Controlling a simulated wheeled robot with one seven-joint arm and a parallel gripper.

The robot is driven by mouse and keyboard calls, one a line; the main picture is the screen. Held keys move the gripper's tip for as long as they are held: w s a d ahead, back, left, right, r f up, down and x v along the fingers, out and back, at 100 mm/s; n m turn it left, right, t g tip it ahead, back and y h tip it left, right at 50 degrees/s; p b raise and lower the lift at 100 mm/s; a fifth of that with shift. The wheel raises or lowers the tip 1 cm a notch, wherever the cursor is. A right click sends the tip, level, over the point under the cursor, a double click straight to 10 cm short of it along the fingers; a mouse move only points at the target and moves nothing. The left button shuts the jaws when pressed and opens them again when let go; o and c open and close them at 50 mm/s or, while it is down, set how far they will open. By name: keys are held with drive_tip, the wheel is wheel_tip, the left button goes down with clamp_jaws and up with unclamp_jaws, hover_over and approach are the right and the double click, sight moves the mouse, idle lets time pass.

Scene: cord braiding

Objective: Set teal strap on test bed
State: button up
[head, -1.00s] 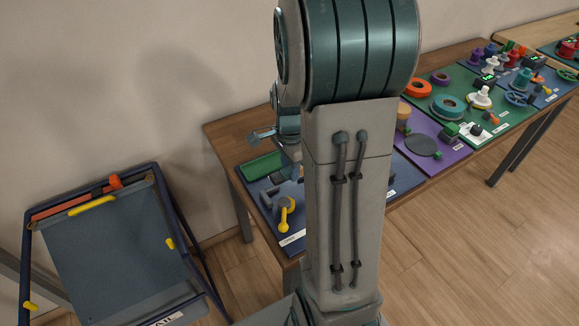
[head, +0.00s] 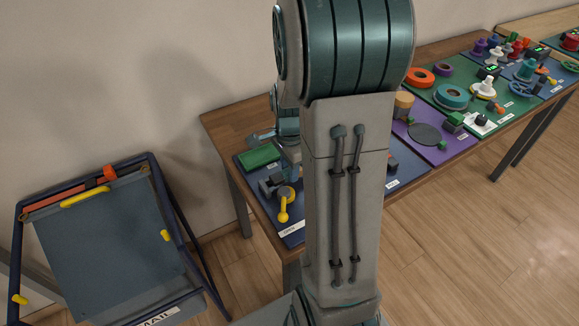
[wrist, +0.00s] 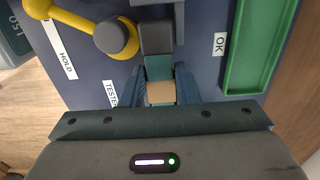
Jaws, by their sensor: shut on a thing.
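My gripper (wrist: 159,88) is shut on the teal strap (wrist: 159,68), which shows in the wrist view as a short teal piece with a tan part between the fingers. The strap's far end meets or overlaps a dark grey block (wrist: 157,38) on the dark blue test bed (wrist: 205,75); I cannot tell whether it is seated there. A yellow lever (wrist: 78,22) with a grey knob is left of the block.
A green tray (wrist: 262,45) lies right of the block, near the "OK" label (wrist: 220,44). "HOLD" (wrist: 68,65) and "TESTER" labels are on the left. Boards with rings and spools fill the wooden table (head: 222,125) farther right. A blue-framed stand (head: 100,240) is on the left.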

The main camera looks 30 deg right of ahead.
drive_tip(key=shift+a+f, duration=0.1)
drive_tip(key=shift+f, duration=0.05)
idle(0.4)
drive_tip(key=shift+f+b, duration=0.4)
drive_tip(key=shift+f, duration=0.1)
drive_tip(key=shift+f, duration=0.15)
drive_tip(key=shift+f+b, duration=0.25)
drive_tip(key=shift+b, duration=0.05)
drive_tip(key=o, duration=1.1)
drive_tip(key=shift+c, duration=0.2)
drive_tip(key=shift+r, duration=0.1)
wheel_tip(320, 180, up, 8)
drive_tip(key=p, duration=0.6)
drive_tip(key=shift+p, duration=0.4)
